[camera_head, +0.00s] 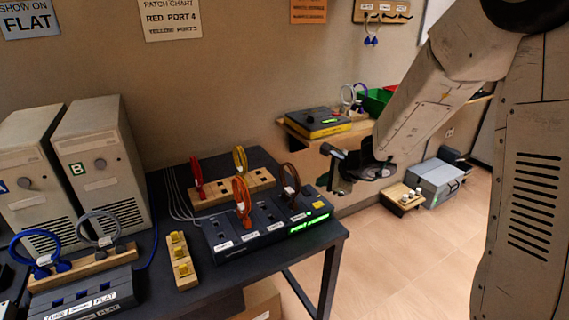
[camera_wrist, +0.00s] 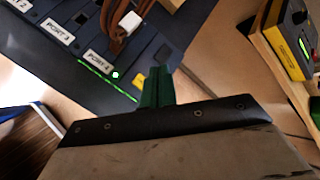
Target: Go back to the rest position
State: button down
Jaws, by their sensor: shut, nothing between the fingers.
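My gripper (camera_head: 338,188) hangs in the air to the right of the dark table (camera_head: 345,238) in the head view, beside the port box. In the wrist view its green fingers (camera_wrist: 157,88) are together with nothing between them. The dark port box (camera_head: 262,243) with a lit green strip stands near the table's right edge. An orange-red cable (camera_head: 243,200) and a brown cable (camera_head: 291,190) stand in its top. In the wrist view the port box (camera_wrist: 100,45) lies beyond the fingers, with the brown cable (camera_wrist: 125,22) at its top.
A wooden shelf (camera_head: 365,127) behind my gripper holds a yellow-black device (camera_head: 318,122) and a green bin (camera_head: 376,102). A wooden block with yellow pieces (camera_head: 180,262) lies left of the port box. Two beige towers (camera_head: 100,160) stand at left.

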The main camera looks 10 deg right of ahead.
jog(key=s+a+r+n+g+y, duration=0.1)
jog(key=s+a+r+n+g, duration=0.2)
jog(key=s+n, duration=0.4)
jog(key=s+a+r+n+g+y, duration=0.25)
jog(key=s+a+n, duration=0.2)
jog(key=s, duration=0.55)
jog(key=s+d+r+n+h, duration=0.4)
jog(key=s+d, duration=0.1)
jog(key=s, duration=0.5)
jog(key=s+d+r+n+g+h, duration=0.1)
jog(key=s+d+r+n+h, duration=0.3)
jog(key=s, duration=0.6)
jog(key=shift+d+r+n, duration=0.4)
jog(key=shift+r+n, duration=0.35)
